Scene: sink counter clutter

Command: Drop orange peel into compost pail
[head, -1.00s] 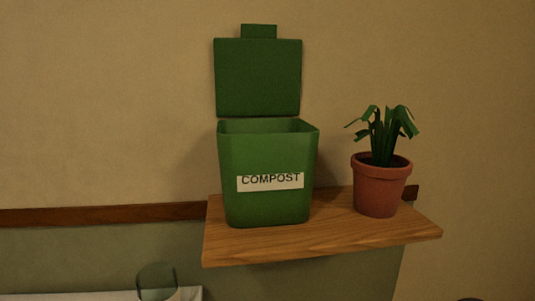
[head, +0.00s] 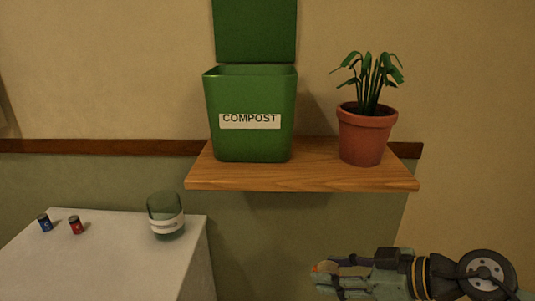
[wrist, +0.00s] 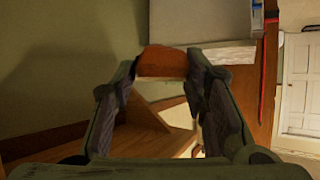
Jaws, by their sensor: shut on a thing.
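The green compost pail (head: 250,142) stands upright on a wooden wall shelf (head: 300,179), with its lid (head: 255,30) raised and its top open. Its inside bottom is hidden. My gripper (head: 322,280) is at the lower right of the head view, below the shelf's height in the picture and pointing left. It is shut on the orange peel (wrist: 162,60), which sits between the fingertips in the wrist view. Only a small orange bit of the peel (head: 316,267) shows at the fingertips in the head view.
A potted plant (head: 365,135) stands right of the pail on the shelf. A white-topped counter (head: 110,265) at lower left holds a green jar with a white band (head: 166,222), a small blue can (head: 44,223) and a small red can (head: 76,226). A white door (wrist: 302,85) shows in the wrist view.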

